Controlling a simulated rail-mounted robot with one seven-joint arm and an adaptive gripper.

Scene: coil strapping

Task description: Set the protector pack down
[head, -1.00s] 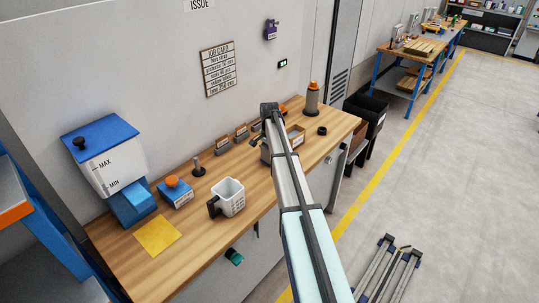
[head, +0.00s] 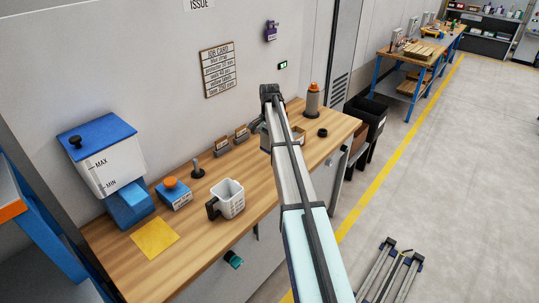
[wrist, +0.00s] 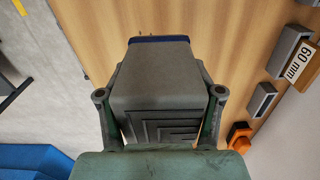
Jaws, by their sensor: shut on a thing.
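In the wrist view my gripper (wrist: 160,95) is shut on the protector pack, whose dark blue edge (wrist: 160,40) shows at the far end between the fingers. The rest of the pack is hard to tell from the grey-green gripper parts. The gripper hangs over the wooden bench top (wrist: 240,40). I cannot tell whether the pack touches the wood. In the head view my arm hides the gripper's fingertips and the pack.
A grey holder labelled 60 mm (wrist: 290,55) and an orange item (wrist: 240,135) lie to the right. A white jug (head: 230,198), a blue-and-orange box (head: 174,194) and a yellow sheet (head: 155,238) are on the bench. An orange-topped cylinder (head: 312,101) stands behind.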

